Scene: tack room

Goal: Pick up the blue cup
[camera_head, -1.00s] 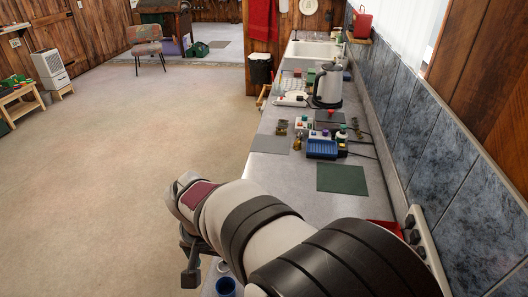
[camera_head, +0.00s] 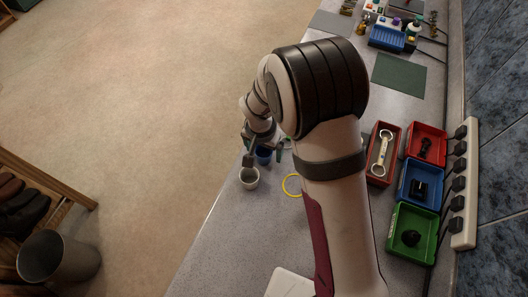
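The blue cup (camera_head: 264,157) stands on the grey counter near its left edge, partly hidden by my gripper. My gripper (camera_head: 264,153) is over the cup, with one dark finger to the left of it and another to the right. The fingers look wider apart than the cup, so it seems open. Whether a finger touches the cup cannot be told. My arm hides part of the counter to the right.
A white cup (camera_head: 249,179) stands close in front of the blue cup, by the counter edge. A yellow ring (camera_head: 284,186) lies to the right. Red (camera_head: 441,135), blue (camera_head: 437,173) and green (camera_head: 432,256) bins stand along the wall beside a power strip (camera_head: 464,185).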

